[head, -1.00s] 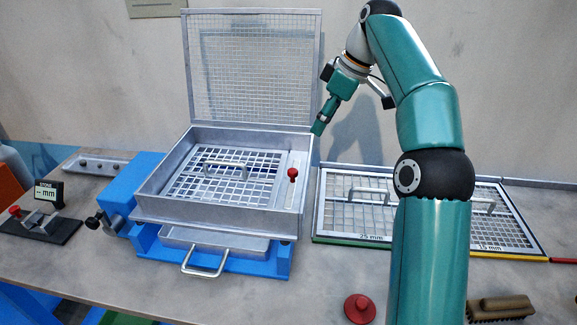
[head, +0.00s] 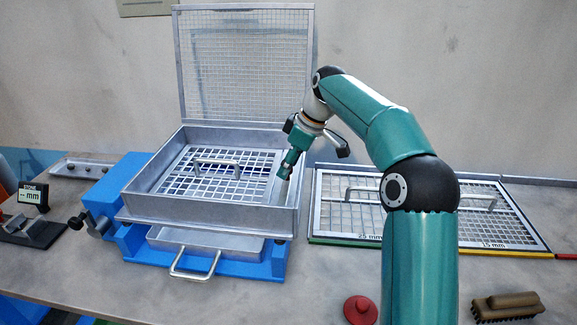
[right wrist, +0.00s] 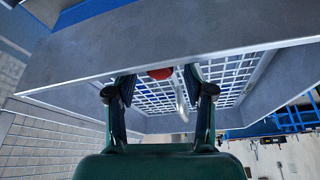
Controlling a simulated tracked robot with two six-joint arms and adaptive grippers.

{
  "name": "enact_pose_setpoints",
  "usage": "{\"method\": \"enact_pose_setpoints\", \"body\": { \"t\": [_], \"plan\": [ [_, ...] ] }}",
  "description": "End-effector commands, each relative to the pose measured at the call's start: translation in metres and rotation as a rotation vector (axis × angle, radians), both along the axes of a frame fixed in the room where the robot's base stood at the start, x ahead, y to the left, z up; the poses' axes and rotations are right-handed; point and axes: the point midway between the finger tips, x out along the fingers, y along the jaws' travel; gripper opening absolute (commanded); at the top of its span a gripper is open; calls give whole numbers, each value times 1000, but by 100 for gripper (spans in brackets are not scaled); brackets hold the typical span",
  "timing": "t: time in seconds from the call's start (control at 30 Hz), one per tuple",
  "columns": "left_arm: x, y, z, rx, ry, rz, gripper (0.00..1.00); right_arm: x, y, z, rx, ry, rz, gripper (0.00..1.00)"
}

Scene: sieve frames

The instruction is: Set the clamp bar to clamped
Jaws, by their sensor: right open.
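The sieve box (head: 205,211) stands on a blue base with its mesh lid (head: 245,65) raised. A grated sieve frame (head: 182,183) with a grey handle lies inside. The plain grey strip of the clamp bar (head: 261,189) runs along the frame's right side. My right gripper (head: 284,178) reaches down over this strip and hides the red knob in the head view. In the right wrist view the red knob (right wrist: 160,73) shows between the fingers of the open right gripper (right wrist: 159,86). I cannot tell whether the fingers touch it. My left gripper is out of view.
Two spare sieve frames (head: 332,237) lie at the right. A red knobbed disc (head: 360,309) and a brush (head: 505,306) lie at the front. A tray with a handle (head: 196,262) sits under the box. A gauge (head: 33,198) stands at the left. The raised lid blocks the back.

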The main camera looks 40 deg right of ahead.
Motion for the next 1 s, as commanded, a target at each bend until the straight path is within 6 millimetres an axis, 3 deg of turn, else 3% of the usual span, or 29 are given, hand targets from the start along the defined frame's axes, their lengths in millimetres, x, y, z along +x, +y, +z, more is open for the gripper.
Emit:
{"method": "enact_pose_setpoints", "body": {
  "t": [0.27, 0.57, 1.0],
  "plan": [
    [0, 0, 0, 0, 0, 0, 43, 1, 0, -1, 0, 0, 0, 51],
    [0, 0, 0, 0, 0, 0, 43, 0, 0, -1, 1, 0, 0, 1],
    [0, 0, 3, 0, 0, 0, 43, 1, -1, 0, 0, 1, -13, 0]
  ]
}}
